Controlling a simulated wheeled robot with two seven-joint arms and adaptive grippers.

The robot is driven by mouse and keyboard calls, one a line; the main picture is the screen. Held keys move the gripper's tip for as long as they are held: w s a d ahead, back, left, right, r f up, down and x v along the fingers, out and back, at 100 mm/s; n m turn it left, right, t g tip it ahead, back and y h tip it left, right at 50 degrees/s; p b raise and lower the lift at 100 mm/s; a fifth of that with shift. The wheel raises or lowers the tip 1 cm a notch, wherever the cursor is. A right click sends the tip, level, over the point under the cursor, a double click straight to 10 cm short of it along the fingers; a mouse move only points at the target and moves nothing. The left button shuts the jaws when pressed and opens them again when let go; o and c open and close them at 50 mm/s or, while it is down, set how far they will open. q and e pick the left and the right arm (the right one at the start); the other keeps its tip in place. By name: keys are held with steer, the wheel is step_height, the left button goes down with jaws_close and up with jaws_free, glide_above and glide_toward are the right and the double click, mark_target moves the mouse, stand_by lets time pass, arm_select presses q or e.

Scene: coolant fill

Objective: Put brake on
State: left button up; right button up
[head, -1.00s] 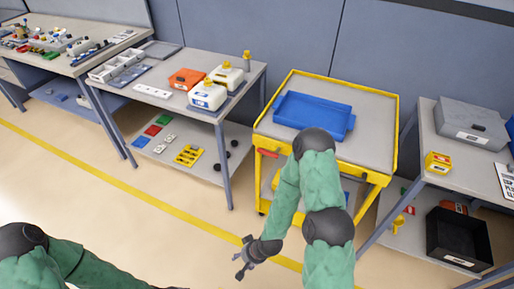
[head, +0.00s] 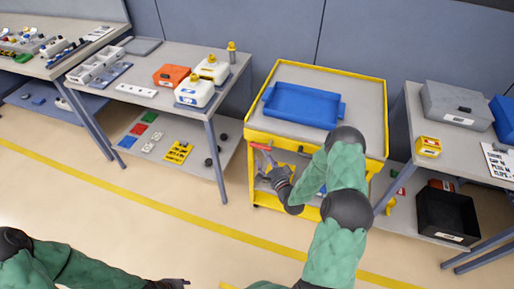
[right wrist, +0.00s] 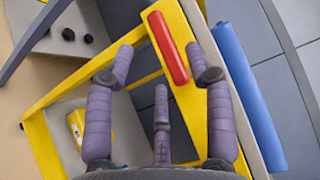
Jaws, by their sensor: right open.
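The red brake handle (head: 261,147) is on the near left side of the yellow cart (head: 318,67). In the right wrist view the red handle (right wrist: 167,47) lies along the cart's yellow edge, beyond my fingertips and between their lines. My right gripper (head: 266,166) is open and empty, just below and in front of the handle; its spread fingers fill the right wrist view (right wrist: 163,80). I see no clear contact with the handle. My left gripper (head: 174,284) is only partly seen at the bottom edge, away from the cart.
A blue tray (head: 302,105) lies on the cart top. A table with white jugs (head: 195,91) and an orange case (head: 171,75) stands left. A table with a grey case (head: 457,104) and a black bin (head: 447,214) stands close on the right. Floor in front is clear.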

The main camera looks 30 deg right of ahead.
mark_target(257, 147)
steer(key=w, duration=0.2)
steer(key=w+b, duration=0.1)
steer(key=w, duration=0.4)
steer(key=shift+w+d, duration=0.3)
steer(key=shift+w, duration=0.1)
jaws_close()
